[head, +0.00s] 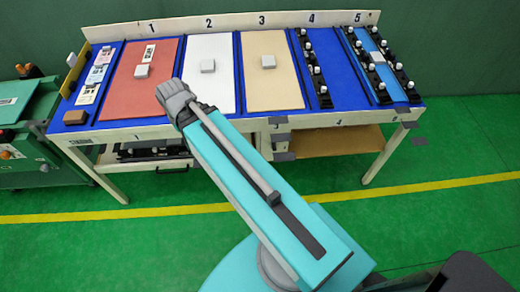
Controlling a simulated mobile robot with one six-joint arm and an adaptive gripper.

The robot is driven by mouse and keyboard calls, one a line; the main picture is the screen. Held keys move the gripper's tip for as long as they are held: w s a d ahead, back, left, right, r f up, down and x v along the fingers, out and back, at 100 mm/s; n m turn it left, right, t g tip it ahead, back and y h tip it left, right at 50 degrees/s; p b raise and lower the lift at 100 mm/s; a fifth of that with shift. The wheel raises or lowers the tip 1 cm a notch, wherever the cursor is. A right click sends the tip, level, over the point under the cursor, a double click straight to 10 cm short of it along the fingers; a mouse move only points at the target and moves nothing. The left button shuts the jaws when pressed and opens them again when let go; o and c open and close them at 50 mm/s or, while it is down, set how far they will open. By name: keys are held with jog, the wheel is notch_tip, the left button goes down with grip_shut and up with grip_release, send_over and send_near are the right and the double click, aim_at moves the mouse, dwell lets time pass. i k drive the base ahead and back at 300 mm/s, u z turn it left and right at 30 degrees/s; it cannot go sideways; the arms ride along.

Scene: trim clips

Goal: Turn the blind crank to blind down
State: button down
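I cannot make out a blind or a blind crank in the head view. My teal arm reaches from the lower right up to the front edge of the table. Its grey ribbed end, where my gripper (172,94) appears to be, is over the front of the red panel in section 1. Separate fingers cannot be told apart, so its opening and anything it holds are unclear. The arm hides part of the table's front and the space below it.
A blue table (220,65) has sections numbered 1 to 5. Red (127,95), white (210,93) and tan (272,92) panels bear small blocks. Black clip rows (320,82) stand at right. A green machine (30,135) is at left. Green floor (450,225) is open at right.

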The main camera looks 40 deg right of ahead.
aim_at(273, 145)
jog(key=u, duration=0.5)
jog(key=k, duration=1.05)
jog(key=z, duration=1.55)
